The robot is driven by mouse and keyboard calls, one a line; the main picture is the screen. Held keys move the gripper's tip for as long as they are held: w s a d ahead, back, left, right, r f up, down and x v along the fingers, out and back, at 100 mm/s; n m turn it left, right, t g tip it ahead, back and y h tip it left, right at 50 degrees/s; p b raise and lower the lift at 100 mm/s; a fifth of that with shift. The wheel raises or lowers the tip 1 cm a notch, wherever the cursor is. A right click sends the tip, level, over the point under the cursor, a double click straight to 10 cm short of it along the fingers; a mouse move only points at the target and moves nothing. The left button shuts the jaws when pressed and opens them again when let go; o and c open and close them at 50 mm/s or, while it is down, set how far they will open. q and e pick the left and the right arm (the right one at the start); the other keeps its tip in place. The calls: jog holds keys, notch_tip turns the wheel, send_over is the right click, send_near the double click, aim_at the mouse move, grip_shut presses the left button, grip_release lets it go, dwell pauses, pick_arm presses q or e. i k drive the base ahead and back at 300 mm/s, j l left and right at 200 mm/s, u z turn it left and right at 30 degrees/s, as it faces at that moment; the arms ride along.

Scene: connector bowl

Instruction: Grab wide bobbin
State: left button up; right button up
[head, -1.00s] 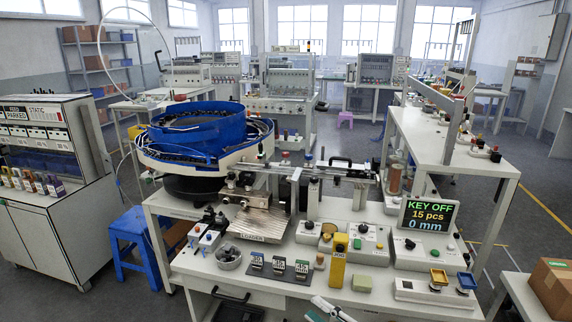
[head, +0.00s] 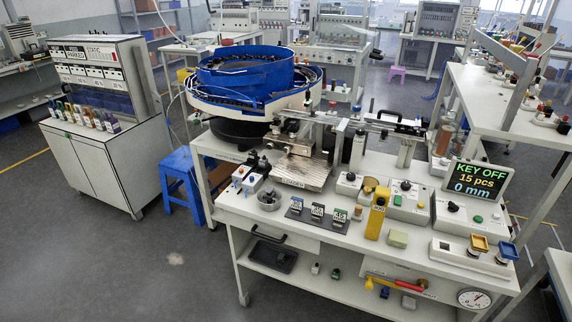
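I cannot tell for sure which thing is the wide bobbin. A copper-coloured spool (head: 443,139) stands upright at the back right of the workbench (head: 335,236), partly behind other equipment. A small tan cylinder (head: 358,212) stands near the front middle of the bench, left of a yellow upright block (head: 377,217). Neither of my grippers is in view.
A blue bowl feeder (head: 246,68) fills the bench's back left. A blue stool (head: 184,176) is left of the bench. A lower shelf (head: 330,289) holds tools. Floor at front left is clear.

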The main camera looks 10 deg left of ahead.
aim_at(269, 194)
jog(key=i+j+z, duration=0.1)
jog(key=z, duration=0.65)
jog(key=j+z, duration=0.3)
jog(key=j, duration=0.2)
jog(key=j+z, duration=0.3)
jog(key=j, duration=0.7)
jog(key=k+j+z, duration=0.15)
jog(key=j, duration=0.8)
jog(key=k+j+z, duration=0.15)
jog(key=j, duration=0.35)
